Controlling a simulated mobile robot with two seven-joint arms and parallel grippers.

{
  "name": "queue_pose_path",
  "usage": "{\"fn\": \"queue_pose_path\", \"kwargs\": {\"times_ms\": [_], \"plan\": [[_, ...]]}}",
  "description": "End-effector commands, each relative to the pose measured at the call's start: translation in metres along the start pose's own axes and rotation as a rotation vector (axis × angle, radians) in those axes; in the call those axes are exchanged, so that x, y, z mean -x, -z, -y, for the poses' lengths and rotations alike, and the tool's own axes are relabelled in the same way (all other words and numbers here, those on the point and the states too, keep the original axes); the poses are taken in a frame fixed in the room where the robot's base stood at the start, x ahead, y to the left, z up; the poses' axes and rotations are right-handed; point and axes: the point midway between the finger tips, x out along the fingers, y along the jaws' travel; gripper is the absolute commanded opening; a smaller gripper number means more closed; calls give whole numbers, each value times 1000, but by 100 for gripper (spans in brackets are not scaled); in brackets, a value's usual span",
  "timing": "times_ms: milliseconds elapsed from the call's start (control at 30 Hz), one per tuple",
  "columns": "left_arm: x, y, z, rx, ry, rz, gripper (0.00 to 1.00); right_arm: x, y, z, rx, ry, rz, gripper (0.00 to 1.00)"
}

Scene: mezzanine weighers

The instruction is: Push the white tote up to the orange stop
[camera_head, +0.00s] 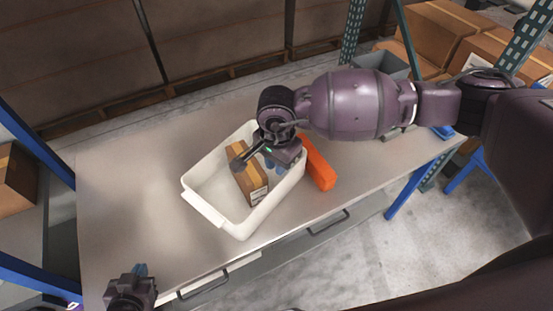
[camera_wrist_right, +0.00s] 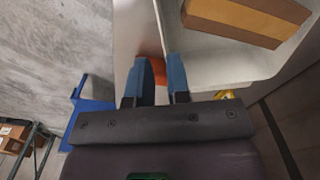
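The white tote (camera_head: 211,209) sits on the table, turned at an angle, with a brown taped box (camera_head: 247,181) inside. The orange stop (camera_head: 317,165) lies just right of the tote's far right corner. They look very close there; my right arm partly covers the spot, so I cannot tell if they touch. My right gripper (camera_head: 273,164) is over the tote's right side. In the right wrist view its blue fingers (camera_wrist_right: 161,80) are apart, with the orange stop (camera_wrist_right: 158,70) partly visible between them and the tote wall beside them. My left gripper (camera_head: 138,272) is near the table's front left.
The grey table (camera_head: 125,190) is bare left of the tote. Drawer handles (camera_head: 328,222) are along its front edge. A grey bin (camera_head: 382,62) and cardboard boxes (camera_head: 440,35) stand beyond its far right end. Blue posts (camera_head: 35,145) flank it.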

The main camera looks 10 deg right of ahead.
Motion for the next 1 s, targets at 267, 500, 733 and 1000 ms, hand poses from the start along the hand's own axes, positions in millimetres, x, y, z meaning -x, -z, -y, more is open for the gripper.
{"fn": "queue_pose_path", "kwargs": {"times_ms": [267,500,733,1000], "plan": [[0,0,0,0,0,1,0,-3,-1,0,-3,0,5,17],[2,3,0,0,0,2,0,-30,-2,-1,-4,-2,7,17],[4,5,1,0,0,2,0,-66,-2,0,-5,-1,8,17],[5,6,1,0,0,4,0,-99,-2,0,-4,0,7,17]]}}
